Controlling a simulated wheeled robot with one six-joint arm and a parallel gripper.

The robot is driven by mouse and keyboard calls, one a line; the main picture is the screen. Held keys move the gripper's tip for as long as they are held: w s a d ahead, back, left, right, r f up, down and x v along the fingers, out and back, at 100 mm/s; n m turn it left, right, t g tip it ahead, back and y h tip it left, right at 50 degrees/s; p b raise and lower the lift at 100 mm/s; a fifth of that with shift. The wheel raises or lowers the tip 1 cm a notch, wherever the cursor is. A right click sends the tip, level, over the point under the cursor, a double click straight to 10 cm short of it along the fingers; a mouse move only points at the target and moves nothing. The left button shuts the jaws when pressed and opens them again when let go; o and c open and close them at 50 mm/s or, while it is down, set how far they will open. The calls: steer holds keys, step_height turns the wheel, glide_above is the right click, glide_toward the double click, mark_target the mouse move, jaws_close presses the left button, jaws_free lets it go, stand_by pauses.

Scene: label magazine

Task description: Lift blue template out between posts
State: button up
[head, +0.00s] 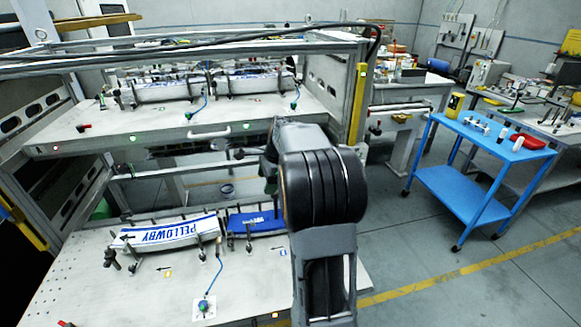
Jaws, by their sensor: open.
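The blue template (258,222), with white lettering, lies at the right end of the row on the lower table. Dark upright posts (248,233) stand along it, and my arm hides its right end. A white template (168,235) with blue edges and the lettering PELLOWBY lies to its left, also among posts.
The upper shelf (70,140) overhangs the back of the lower table (60,275) and holds similar templates. A blue cable (219,270) rises from the lower table's front. A blue cart (465,190) stands right, with open floor before it.

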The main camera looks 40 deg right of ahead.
mark_target(276, 198)
steer(key=w+d+f+m+p, duration=0.1)
steer(key=w+d+f+m, duration=0.15)
steer(key=d+m, duration=0.6)
steer(key=shift+n+t+y, duration=0.3)
steer(key=shift+n, duration=0.55)
steer(key=x, duration=0.4)
steer(key=d+p+x, duration=0.1)
steer(key=x, duration=0.4)
steer(key=p+x, duration=0.1)
steer(key=x, duration=0.3)
steer(key=shift+s+d+f, duration=0.1)
steer(key=shift+s+f, duration=0.1)
steer(key=shift+f, duration=0.35)
jaws_close()
steer(key=shift+r+p, duration=2.85)
steer(key=shift+r, duration=3.7)
